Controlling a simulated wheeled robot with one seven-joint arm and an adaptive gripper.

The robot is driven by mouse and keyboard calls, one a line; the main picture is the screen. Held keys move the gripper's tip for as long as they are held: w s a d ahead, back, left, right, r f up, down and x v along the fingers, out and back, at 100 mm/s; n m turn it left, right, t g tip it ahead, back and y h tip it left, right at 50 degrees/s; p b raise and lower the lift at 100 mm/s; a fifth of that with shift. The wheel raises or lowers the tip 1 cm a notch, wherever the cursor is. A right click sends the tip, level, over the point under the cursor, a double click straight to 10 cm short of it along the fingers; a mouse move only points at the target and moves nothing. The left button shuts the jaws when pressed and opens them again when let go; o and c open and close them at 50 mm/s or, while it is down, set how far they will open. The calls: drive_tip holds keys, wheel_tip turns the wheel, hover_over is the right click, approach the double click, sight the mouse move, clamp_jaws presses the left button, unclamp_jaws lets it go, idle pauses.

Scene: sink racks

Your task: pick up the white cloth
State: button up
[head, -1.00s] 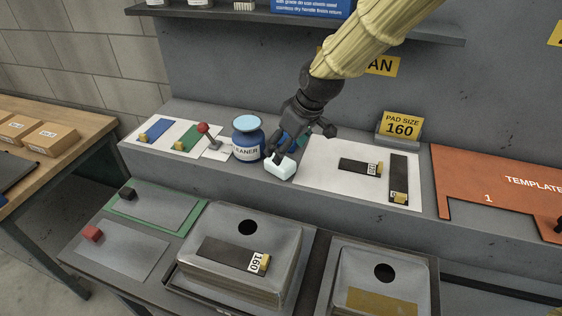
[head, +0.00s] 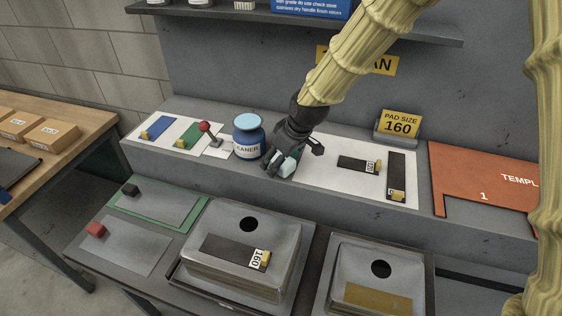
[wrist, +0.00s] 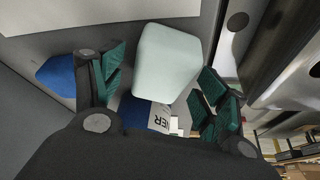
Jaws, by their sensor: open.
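The white cloth (wrist: 165,62) shows in the wrist view as a pale, folded block with rounded edges. It lies between the two green-padded fingers of my gripper (wrist: 155,95), which are apart, with a gap visible on the left side. In the head view the cloth (head: 286,167) sits on the grey ledge beside the blue jar, mostly hidden by my gripper (head: 285,165). My gripper is open, low over the cloth, with a finger on either side of it. I cannot tell whether either finger touches it.
The blue cleaner jar (head: 248,140) stands close on the left of my gripper. A white sheet with dark pads (head: 325,175) lies on the right. A metal sink (head: 215,230) is in front, below the ledge. A shelf (head: 420,35) hangs above.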

sight(277, 156)
drive_tip(key=shift+c, duration=0.5)
drive_tip(key=c, duration=1)
drive_tip(key=shift+r, duration=0.15)
drive_tip(key=shift+r+b, duration=0.45)
drive_tip(key=shift+r, duration=0.15)
wheel_tip(277, 156, up, 2)
drive_tip(key=shift+b, duration=0.4)
drive_tip(key=s+d+r+b, duration=0.1)
drive_tip(key=s+d+b, duration=0.2)
drive_tip(key=s, duration=1.2)
drive_tip(key=shift+s+r+b, duration=0.2)
drive_tip(key=shift+s+b, duration=0.15)
drive_tip(key=shift+s, duration=0.05)
drive_tip(key=o, duration=0.4)
drive_tip(key=shift+c, duration=1.6)
